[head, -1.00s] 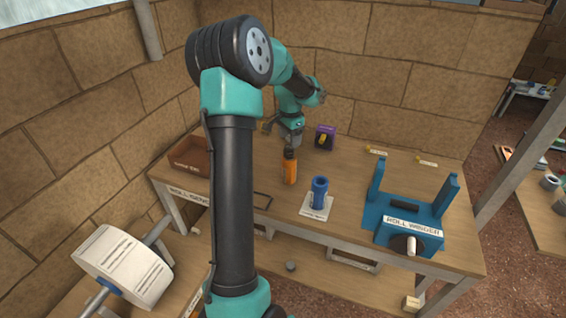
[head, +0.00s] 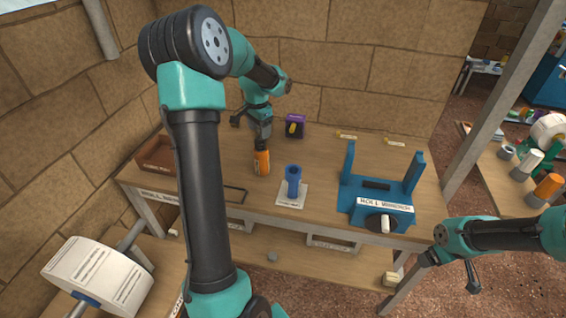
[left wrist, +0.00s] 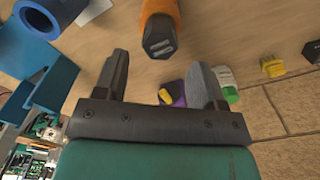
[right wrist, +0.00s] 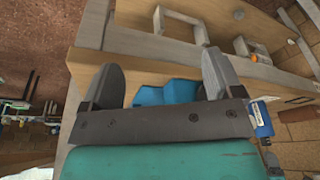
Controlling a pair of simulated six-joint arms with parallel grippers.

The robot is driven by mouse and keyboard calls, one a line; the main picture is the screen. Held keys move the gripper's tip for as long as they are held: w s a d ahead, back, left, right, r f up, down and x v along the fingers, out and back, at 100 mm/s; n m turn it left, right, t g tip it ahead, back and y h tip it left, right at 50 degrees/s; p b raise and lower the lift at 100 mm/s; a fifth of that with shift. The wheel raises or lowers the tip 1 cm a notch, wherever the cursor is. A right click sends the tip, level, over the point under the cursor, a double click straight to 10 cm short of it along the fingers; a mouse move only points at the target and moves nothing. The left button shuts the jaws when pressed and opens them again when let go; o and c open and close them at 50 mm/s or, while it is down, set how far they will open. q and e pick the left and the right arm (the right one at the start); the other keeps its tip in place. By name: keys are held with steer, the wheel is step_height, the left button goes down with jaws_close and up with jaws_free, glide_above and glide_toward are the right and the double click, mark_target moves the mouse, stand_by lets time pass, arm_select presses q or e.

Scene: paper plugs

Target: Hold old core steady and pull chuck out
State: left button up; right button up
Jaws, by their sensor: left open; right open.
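A blue hollow cylinder (head: 293,181) stands upright on a white labelled card (head: 291,200) on the bench; it also shows in the left wrist view (left wrist: 42,18). An orange piece with a dark end (head: 262,161) stands left of it and appears beyond the fingers in the left wrist view (left wrist: 160,28). I cannot tell which piece is the old core or the chuck. My left gripper (head: 262,138) is open and empty, close to the orange piece. My right gripper (head: 428,259) is open and empty, off the bench's front right corner.
The blue roll winder (head: 376,196) stands on the bench's right side. A paper roll (head: 97,275) sits lower left. Another table (head: 492,182) at right holds cores and an orange piece.

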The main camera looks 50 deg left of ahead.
steer(key=a+r+n+t+h, duration=0.2)
steer(key=a+r+n+t, duration=0.65)
steer(key=a+r, duration=1.55)
steer(key=s+a+f+n+t+y, duration=0.1)
steer(key=s+a+f+n, duration=0.1)
steer(key=s+a+n, duration=0.3)
steer(key=a+f+n, duration=0.2)
steer(key=a, duration=0.5)
steer(key=s+a+f+n+t+y, duration=0.1)
steer(key=s+a+f+n, duration=0.1)
steer(key=s+a+n, duration=0.3)
steer(key=s+a+f+n+y, duration=0.3)
steer(key=s+a+f+n, duration=0.1)
steer(key=s+a, duration=0.3)
steer(key=s+a+f+n+y, duration=0.3)
steer(key=s+a+f+n, duration=0.1)
steer(key=a, duration=0.4)
steer(key=s+n, duration=0.1)
steer(key=s, duration=0.1)
steer(key=shift+s+a+f, duration=0.15)
steer(key=shift+s+f, duration=0.2)
steer(key=shift+w, duration=0.1)
